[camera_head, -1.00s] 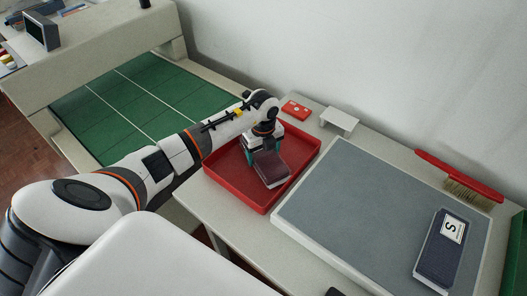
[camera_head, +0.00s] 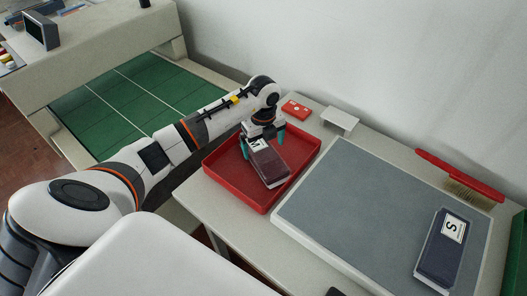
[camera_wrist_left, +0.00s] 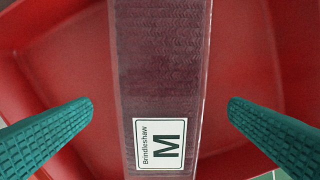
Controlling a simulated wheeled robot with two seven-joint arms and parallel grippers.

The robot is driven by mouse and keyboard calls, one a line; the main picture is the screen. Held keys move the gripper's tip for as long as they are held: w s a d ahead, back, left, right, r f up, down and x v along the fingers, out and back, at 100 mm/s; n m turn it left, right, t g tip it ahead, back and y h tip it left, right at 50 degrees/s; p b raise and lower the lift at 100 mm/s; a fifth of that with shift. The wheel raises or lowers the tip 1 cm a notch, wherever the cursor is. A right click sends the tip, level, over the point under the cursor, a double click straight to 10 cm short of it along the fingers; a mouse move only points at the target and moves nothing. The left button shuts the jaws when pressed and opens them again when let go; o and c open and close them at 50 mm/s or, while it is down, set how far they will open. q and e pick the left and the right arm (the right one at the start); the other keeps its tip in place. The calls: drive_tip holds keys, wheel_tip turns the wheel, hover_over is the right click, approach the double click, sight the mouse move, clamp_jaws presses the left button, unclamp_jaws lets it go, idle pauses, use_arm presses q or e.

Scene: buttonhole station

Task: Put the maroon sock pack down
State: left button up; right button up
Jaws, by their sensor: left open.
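The maroon sock pack (camera_head: 268,165) lies in the red tray (camera_head: 225,172), its white "M" label at the end nearest my wrist. In the left wrist view the pack (camera_wrist_left: 160,60) runs down the middle of the picture, and its label reads "Brindleshaw M". My left gripper (camera_head: 263,145) is open above the label end of the pack. In the left wrist view its teal fingers (camera_wrist_left: 160,125) stand apart on either side of the pack, with a clear gap on each side. My right gripper is not in view.
Right of the tray is a grey mat (camera_head: 370,215) with a navy pack labelled "S" (camera_head: 442,248) and a red brush (camera_head: 460,175) behind it. A red box (camera_head: 295,109) and a small white stand (camera_head: 340,120) are behind the tray.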

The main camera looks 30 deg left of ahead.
sight(263, 153)
use_arm(q)
wheel_tip(263, 153, up, 8)
drive_tip(key=shift+b, duration=0.35)
drive_tip(key=shift+s, duration=0.1)
idle(0.3)
